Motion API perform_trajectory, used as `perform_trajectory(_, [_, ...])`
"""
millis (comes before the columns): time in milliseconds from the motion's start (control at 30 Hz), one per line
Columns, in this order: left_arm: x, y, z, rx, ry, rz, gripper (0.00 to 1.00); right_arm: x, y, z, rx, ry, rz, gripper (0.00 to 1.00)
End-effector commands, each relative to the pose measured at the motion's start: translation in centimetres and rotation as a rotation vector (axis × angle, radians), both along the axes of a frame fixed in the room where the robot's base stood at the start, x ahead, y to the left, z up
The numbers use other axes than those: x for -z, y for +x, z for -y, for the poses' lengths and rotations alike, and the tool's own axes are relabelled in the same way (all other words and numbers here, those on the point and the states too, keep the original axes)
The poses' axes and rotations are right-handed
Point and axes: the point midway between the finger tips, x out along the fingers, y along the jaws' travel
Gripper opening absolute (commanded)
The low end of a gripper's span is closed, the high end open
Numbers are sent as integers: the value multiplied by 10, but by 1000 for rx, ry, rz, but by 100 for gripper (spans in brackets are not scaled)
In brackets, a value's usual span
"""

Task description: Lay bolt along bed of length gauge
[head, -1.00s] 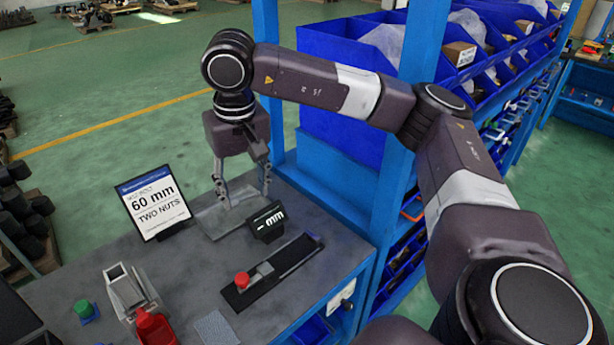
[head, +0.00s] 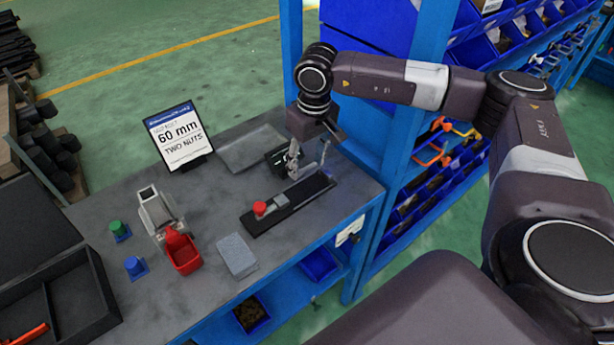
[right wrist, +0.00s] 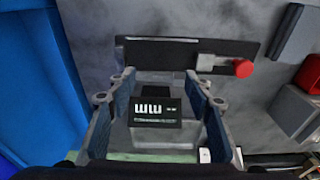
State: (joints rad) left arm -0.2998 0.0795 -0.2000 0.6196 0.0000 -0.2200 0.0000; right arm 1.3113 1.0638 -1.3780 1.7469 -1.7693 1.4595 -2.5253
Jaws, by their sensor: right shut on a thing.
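The length gauge is a long black bed (head: 312,190) with a grey sliding block (head: 281,201), a red knob (head: 260,208) and a black display (head: 277,157) behind it. My right gripper (head: 304,174) points down over the gauge, close to the display and the far right part of the bed. In the right wrist view its fingers (right wrist: 158,78) stand either side of the display, with the bed just beyond the tips. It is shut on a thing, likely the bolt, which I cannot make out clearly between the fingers. My left gripper is not in view.
A shallow grey tray (head: 237,160) and a sign (head: 180,138) reading 60 mm, two nuts, stand behind the gauge. A blue rack post (head: 400,130) rises close right.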

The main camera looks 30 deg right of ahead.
Motion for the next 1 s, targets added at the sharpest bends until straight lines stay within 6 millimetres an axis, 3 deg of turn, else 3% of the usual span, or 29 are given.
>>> perform_trajectory(500, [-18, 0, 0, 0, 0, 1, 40, 64, 0, -1, 1, 0, -1, 22])
perform_trajectory(933, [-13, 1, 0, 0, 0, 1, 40, 73, 0, 0, 1, 0, 1, 22])
perform_trajectory(967, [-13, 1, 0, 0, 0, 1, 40, 73, 0, 0, 1, 0, 1, 48])
perform_trajectory(1000, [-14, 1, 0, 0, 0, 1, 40, 72, 0, 0, 1, 0, 1, 52])
